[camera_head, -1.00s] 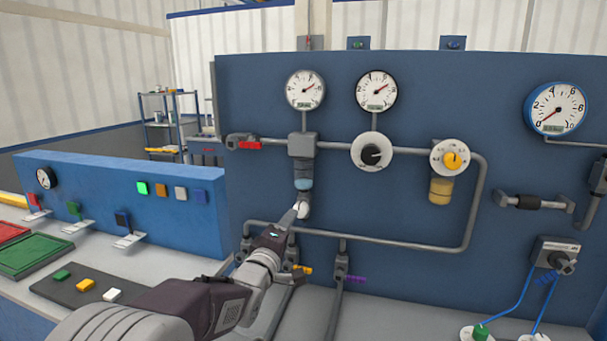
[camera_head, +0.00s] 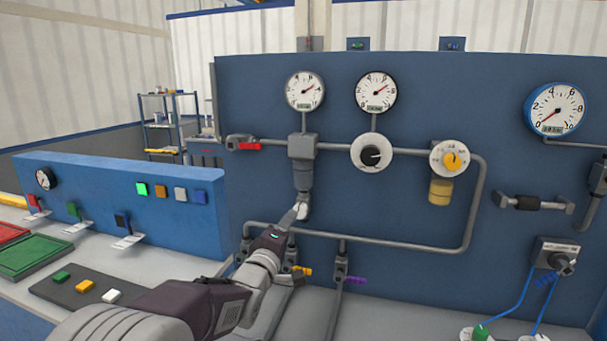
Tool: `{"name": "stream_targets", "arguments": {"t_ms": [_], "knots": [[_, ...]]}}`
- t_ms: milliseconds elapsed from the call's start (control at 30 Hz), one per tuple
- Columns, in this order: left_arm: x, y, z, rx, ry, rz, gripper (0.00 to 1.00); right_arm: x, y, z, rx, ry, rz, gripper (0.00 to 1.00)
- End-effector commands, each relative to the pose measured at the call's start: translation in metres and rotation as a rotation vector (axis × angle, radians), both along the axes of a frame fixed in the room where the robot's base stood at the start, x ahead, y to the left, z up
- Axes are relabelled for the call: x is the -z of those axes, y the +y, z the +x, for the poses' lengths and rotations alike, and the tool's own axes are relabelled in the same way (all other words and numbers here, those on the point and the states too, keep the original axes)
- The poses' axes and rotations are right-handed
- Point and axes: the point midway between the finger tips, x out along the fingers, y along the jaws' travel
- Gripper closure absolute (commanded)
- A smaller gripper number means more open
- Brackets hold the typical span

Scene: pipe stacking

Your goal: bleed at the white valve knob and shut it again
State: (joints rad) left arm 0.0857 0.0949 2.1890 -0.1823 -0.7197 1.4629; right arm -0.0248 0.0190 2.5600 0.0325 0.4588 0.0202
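The white valve knob (camera_head: 303,210) sits at the bottom of the bowl (camera_head: 303,176) that hangs under a grey block on the blue panel. The bowl looks grey, with no blue liquid showing in it. My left gripper (camera_head: 297,213) reaches up from the lower left. Its fingers are seen edge-on, with their tips at the knob, and look shut on it. The fingers cover part of the knob. My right gripper is not in view.
A grey pipe (camera_head: 400,240) runs across the panel just below the knob. Yellow and purple levers (camera_head: 355,280) are below.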

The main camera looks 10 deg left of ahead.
Motion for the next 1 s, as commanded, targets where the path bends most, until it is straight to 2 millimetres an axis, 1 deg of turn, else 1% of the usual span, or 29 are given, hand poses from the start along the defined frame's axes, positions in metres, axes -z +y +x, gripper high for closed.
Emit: {"name": "stream_targets", "arguments": {"t_ms": [467,533,567,800,900,1000], "knots": [[0.0000,0.0000,0.0000,0.000,0.000,0.002,0.41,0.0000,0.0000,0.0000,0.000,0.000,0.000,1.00],[0.0000,0.0000,0.0000,0.000,-0.002,0.050,0.41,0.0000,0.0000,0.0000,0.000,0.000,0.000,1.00],[0.0000,0.0000,0.0000,0.000,-0.003,0.100,0.41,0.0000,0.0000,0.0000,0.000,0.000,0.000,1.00],[-0.0018,0.0001,0.0008,-0.001,-0.030,0.796,0.41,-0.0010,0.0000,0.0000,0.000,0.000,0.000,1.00],[-0.0025,0.0001,0.0013,-0.001,-0.036,0.988,0.41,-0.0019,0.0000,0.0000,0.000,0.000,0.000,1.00],[-0.0034,-0.0002,0.0018,-0.001,-0.039,1.067,0.41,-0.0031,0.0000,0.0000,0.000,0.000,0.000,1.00]]}}
